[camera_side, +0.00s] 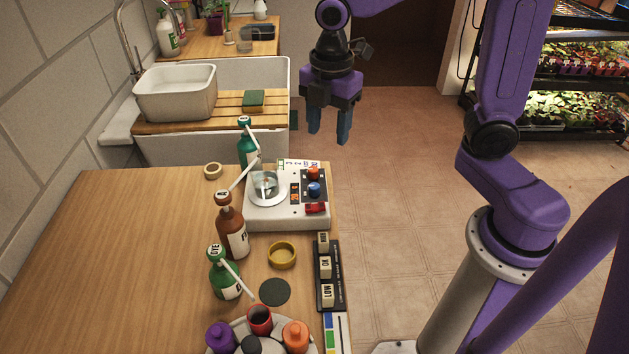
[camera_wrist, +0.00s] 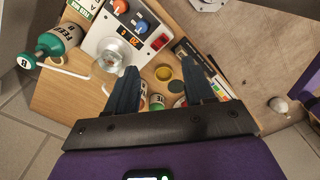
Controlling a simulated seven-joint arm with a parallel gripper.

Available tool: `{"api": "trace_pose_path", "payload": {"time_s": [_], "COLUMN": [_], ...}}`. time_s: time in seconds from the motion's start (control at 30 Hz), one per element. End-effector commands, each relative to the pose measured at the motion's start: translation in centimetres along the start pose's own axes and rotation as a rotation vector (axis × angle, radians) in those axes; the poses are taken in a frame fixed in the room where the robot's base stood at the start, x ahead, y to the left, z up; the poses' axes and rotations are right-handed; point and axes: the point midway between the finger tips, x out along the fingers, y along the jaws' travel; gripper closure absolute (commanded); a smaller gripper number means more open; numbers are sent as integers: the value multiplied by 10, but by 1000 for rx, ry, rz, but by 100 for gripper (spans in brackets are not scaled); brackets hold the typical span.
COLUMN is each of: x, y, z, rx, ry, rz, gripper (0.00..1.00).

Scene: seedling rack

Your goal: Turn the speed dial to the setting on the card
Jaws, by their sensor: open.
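A white stirrer unit (camera_side: 262,214) stands at the right edge of the wooden table, with an orange dial (camera_side: 314,173), a blue dial (camera_side: 314,189), a red switch (camera_side: 316,208) and a small orange-lit display (camera_side: 294,194). I cannot tell which dial is for speed. A printed card (camera_side: 297,163) is at the unit's back edge; its writing is too small to read fully. My gripper (camera_side: 328,130) is open and empty, high above and behind the unit. In the wrist view, the orange dial (camera_wrist: 120,6) and blue dial (camera_wrist: 141,27) lie beyond my fingertips, touching nothing.
A clear beaker (camera_side: 265,186) sits on the unit. A teal bottle (camera_side: 247,150), a brown bottle (camera_side: 231,230) and a green bottle (camera_side: 223,275) stand left of it. A yellow ring dish (camera_side: 282,255) and black label strip (camera_side: 328,272) lie in front.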

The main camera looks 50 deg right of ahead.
Motion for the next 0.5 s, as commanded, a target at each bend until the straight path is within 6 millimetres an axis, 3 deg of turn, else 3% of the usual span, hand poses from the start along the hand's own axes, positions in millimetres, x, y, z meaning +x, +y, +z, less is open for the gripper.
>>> {"api": "trace_pose_path", "payload": {"time_s": [0.2,0.37,0.5], "x": [0,2,15], "y": [32,38,37], "z": [12,15,15], "rx": [-112,-140,-142], "ry": [-3,-3,-4], "rz": [-4,-5,-8], "gripper": [47,47,47]}}
